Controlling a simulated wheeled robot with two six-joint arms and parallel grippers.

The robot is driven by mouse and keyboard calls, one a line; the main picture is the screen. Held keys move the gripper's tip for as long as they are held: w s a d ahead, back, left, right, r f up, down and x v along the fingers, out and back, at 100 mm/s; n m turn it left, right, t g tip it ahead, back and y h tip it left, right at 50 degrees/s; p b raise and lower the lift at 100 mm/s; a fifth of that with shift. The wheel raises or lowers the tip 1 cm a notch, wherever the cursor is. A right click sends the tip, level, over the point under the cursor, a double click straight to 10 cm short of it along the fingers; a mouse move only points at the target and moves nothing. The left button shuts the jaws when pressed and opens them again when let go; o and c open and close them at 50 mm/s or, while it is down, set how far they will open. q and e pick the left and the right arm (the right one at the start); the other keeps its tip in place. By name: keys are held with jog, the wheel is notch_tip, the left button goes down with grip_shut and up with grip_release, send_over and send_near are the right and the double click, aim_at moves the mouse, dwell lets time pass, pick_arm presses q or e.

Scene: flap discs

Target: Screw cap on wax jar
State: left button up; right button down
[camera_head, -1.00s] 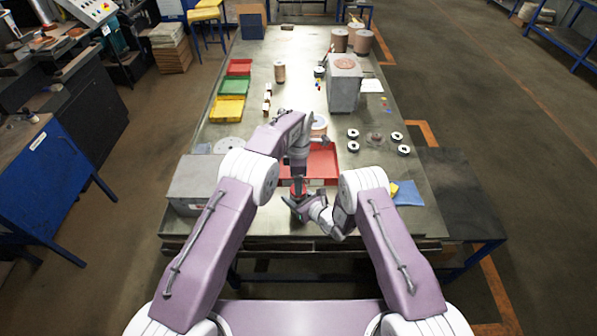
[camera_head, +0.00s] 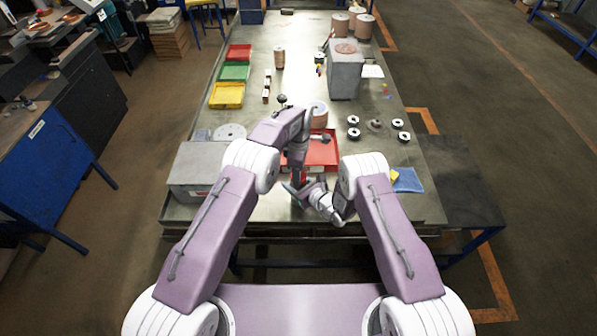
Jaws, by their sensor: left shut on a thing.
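A small red piece (camera_head: 303,174), which looks like the cap or part of the wax jar, shows at the table's front middle, just below my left gripper (camera_head: 298,180). My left gripper points down and is shut on this red piece. My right gripper (camera_head: 301,194) reaches in from the right, low beside the same spot, its fingers close to the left gripper. Whether it grips the jar is hidden. The jar itself cannot be told apart from the dark fingers.
A red tray (camera_head: 322,148) lies just behind the grippers. A grey box (camera_head: 186,170) stands at the left front, a blue cloth (camera_head: 408,181) at the right. Several black-and-white discs (camera_head: 353,133) lie right of the tray. A large grey block (camera_head: 344,85) stands farther back.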

pick_arm(q)
jog(key=m, duration=1.9)
jog(key=shift+m, duration=0.4)
jog(key=m, duration=0.5)
jog(key=shift+m, duration=0.4)
jog(key=m, duration=0.3)
jog(key=o, duration=1.4)
jog(key=shift+w, duration=0.1)
jog(key=shift+c, duration=0.2)
jog(key=shift+o, duration=1.3)
jog(key=shift+f, duration=0.1)
